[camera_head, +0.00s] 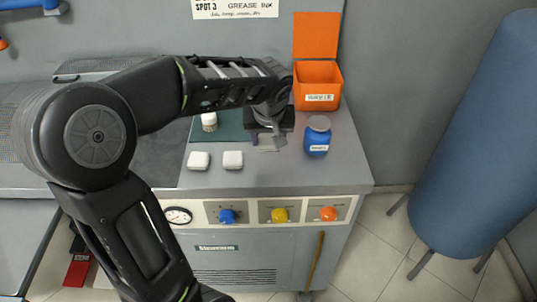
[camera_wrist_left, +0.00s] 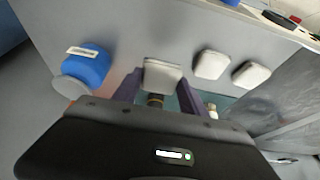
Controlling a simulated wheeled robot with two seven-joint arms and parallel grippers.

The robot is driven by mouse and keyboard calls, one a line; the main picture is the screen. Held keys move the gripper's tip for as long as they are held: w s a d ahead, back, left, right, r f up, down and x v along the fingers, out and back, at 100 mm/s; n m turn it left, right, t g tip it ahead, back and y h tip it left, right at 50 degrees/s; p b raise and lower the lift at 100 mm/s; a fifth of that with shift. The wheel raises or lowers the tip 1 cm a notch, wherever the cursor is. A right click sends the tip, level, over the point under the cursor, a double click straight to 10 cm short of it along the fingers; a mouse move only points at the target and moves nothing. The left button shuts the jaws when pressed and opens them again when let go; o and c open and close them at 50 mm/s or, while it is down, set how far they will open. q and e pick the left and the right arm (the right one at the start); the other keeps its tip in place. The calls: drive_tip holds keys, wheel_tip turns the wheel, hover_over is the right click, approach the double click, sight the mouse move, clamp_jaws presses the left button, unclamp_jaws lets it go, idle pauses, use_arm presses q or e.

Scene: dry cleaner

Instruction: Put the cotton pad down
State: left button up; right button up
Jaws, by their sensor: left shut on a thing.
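My left gripper (camera_head: 266,138) points down over the right part of the counter and is shut on a white cotton pad (camera_head: 267,143), mostly hidden by the gripper in the head view. The wrist view shows the pad (camera_wrist_left: 162,74) between the two purple-grey fingers. I cannot tell whether it touches the surface. Two more white pads lie side by side on the counter, a left one (camera_head: 198,160) and a right one (camera_head: 232,160). My right gripper is not in view.
A blue jar (camera_head: 317,138) stands right of the gripper, with an open orange bin (camera_head: 318,88) behind it. A green mat (camera_head: 235,128) and a small white bottle (camera_head: 209,122) are to the left. The counter front (camera_head: 290,182) is bare.

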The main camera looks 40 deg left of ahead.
sight(268, 164)
use_arm(q)
drive_tip(key=shift+f, duration=1.05)
drive_tip(key=shift+f, duration=1.9)
drive_tip(key=shift+f, duration=0.2)
drive_tip(key=o, duration=1.3)
drive_tip(key=shift+r, duration=0.1)
